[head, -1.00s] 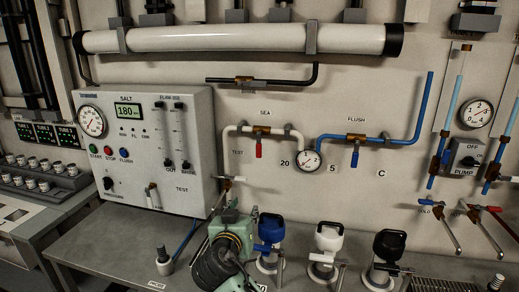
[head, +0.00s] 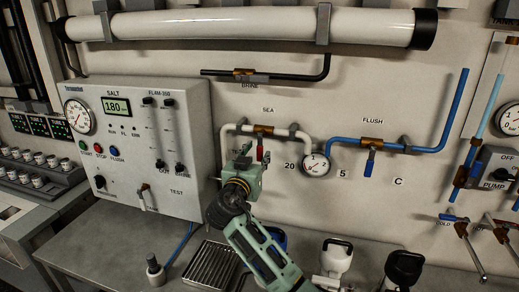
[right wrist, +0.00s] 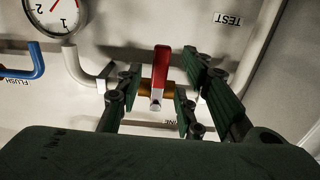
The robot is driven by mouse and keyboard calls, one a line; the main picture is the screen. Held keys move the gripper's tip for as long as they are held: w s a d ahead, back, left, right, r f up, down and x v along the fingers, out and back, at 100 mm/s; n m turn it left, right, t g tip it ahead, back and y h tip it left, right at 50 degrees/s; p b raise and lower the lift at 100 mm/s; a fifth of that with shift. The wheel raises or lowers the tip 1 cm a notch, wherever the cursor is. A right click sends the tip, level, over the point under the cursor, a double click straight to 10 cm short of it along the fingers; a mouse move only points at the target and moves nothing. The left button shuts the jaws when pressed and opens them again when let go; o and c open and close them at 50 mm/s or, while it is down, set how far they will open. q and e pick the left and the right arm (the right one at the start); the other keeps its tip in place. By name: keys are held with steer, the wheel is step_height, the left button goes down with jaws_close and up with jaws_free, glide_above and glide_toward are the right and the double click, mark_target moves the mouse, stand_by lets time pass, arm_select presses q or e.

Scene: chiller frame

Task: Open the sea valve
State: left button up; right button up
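The sea valve is a brass body (head: 264,130) in a white pipe under the "SEA" label. Its red handle (head: 260,153) hangs straight down, across the pipe. My right gripper (head: 251,158) is raised to the wall just left of and below the handle. In the right wrist view, which is turned upside down, the open fingers (right wrist: 163,72) stand on either side of the red handle (right wrist: 161,68). Gaps show on both sides, and I see no contact. My left gripper is not in view.
A round gauge (head: 315,164) sits right of the sea valve. Further right is the flush valve with a blue handle (head: 369,163) on a blue pipe. A control panel (head: 140,150) stands at left. White (head: 336,258) and black (head: 403,270) capped items stand on the bench below.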

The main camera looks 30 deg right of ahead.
mark_target(259, 154)
steer(key=shift+x, duration=1.2)
steer(key=shift+w+d+f+p, duration=0.15)
steer(key=shift+w+d+p, duration=0.05)
steer(key=shift+d+p, duration=0.1)
steer(key=shift+a, duration=0.1)
steer(key=c, duration=0.7)
jaws_close()
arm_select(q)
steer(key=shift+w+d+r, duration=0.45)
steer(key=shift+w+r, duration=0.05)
